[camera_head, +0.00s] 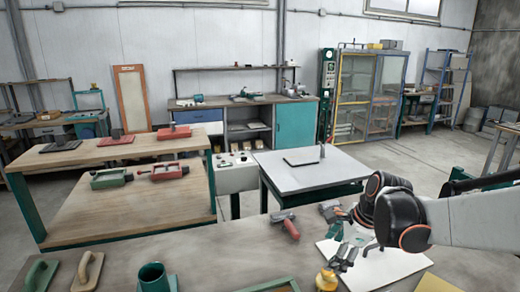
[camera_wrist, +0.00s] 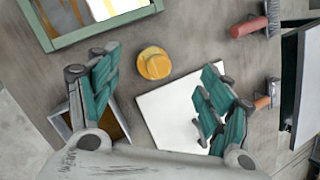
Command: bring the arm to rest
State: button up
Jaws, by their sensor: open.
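My gripper (camera_head: 348,246) is at the right of the near workbench (camera_head: 220,255) in the head view, with my arm reaching in from the right edge. In the wrist view my gripper (camera_wrist: 160,80) has its two green-padded fingers spread wide apart, with nothing held between them. A white sheet or board (camera_head: 390,268) lies on the bench below the gripper; it also shows in the wrist view (camera_wrist: 165,115). A yellow-orange round item (camera_wrist: 154,64) sits on the bench beyond the fingers; its top shows at the bottom of the head view (camera_head: 326,280).
A red-handled tool (camera_head: 288,226) lies left of my gripper. A green-rimmed frame (camera_wrist: 110,26) is near the left finger in the wrist view. A green cup (camera_head: 153,277) and two trowel-like floats (camera_head: 88,270) stand at front left. The bench middle is mostly clear.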

jog(key=s+r+n+t+h, duration=0.1)
jog(key=s+r+n+t, duration=0.1)
jog(key=s+n, duration=0.7)
jog(key=s+r+n+t+h, duration=0.1)
jog(key=s+r+n+h, duration=0.1)
jog(key=s+n, duration=0.8)
jog(key=shift+s+r+n+t, duration=0.2)
jog(key=shift+r+n+t, duration=0.2)
jog(key=shift+r+n, duration=0.4)
jog(key=shift+o, duration=0.4)
jog(key=shift+d, duration=0.1)
